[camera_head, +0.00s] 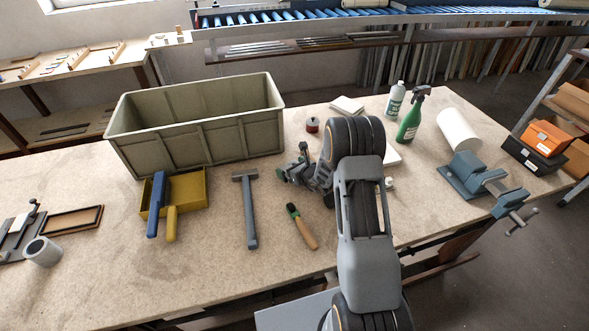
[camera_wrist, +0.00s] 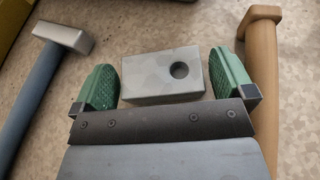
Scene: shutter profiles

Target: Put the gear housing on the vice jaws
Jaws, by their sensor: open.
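The gear housing (camera_wrist: 165,78) is a light grey block with a round dark hole near its right end, seen in the wrist view. My gripper (camera_wrist: 166,84) is open, with a green finger pad on each side of the block and a gap at both sides. I cannot tell the height of the pads against the block. In the head view my gripper (camera_head: 291,173) is low over the middle of the bench, and I cannot make out the housing there. The blue-grey vice (camera_head: 467,172) stands at the bench's right end, its jaws clear of any part.
A hammer (camera_head: 248,205) and a wooden-handled tool (camera_head: 304,230) lie close to my gripper. A large bin (camera_head: 195,128) and yellow tray (camera_head: 190,190) stand left.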

